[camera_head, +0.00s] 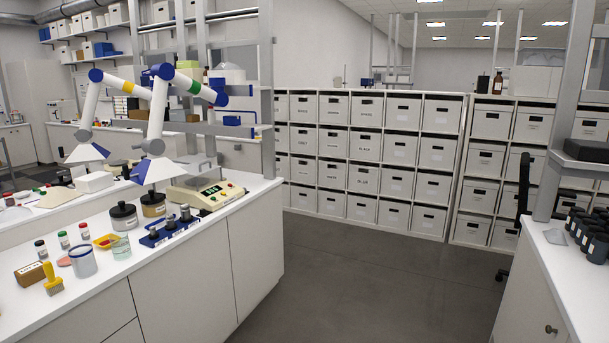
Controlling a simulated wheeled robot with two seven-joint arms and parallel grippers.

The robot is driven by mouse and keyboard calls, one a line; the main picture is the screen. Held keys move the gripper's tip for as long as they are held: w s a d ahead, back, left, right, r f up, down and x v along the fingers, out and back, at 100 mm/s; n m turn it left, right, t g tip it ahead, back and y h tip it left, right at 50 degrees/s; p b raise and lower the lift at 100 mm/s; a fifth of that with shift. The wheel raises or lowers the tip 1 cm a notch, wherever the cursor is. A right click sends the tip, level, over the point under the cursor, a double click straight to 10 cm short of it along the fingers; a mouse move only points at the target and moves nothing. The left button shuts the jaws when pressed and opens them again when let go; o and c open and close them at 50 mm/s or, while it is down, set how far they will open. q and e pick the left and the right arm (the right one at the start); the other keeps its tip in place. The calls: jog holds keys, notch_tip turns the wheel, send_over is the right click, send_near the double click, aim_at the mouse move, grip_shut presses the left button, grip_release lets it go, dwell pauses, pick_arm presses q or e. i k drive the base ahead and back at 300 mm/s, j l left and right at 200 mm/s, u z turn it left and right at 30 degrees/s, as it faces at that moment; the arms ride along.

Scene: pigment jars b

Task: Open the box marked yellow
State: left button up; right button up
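White storage boxes with dark handle slots and printed labels fill a shelving unit (465,130) across the room. One box (366,148) in its middle columns seems to read "BLACK", and the box (364,181) below it seems to read "BLUE". The other labels are too small to read surely, so I cannot tell which box is marked yellow. The boxes I see sit in their compartments, fronts facing me. Neither of my grippers is in view.
A white bench (190,260) on the left holds jars, a yellow brush (52,280), a beige instrument (203,195) and white jointed arms with hoods (155,170). Another counter (560,275) with dark bottles stands right. Grey floor (360,280) between them is clear.

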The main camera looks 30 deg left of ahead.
aim_at(303, 166)
jog(key=i+j+u, duration=0.1)
jog(key=i, duration=0.2)
jog(key=i+j, duration=0.3)
jog(key=i, duration=0.75)
jog(key=i+j, duration=0.15)
jog(key=i, duration=0.75)
jog(key=i+l+u, duration=0.15)
jog(key=i, duration=1.5)
jog(key=i+j+u, duration=0.15)
jog(key=i+u, duration=0.35)
jog(key=i, duration=0.4)
jog(key=i+l+u, duration=0.15)
jog(key=i+u, duration=0.3)
jog(key=i, duration=0.4)
jog(key=i+l, duration=0.1)
jog(key=i, duration=1.9)
jog(key=j+u, duration=0.05)
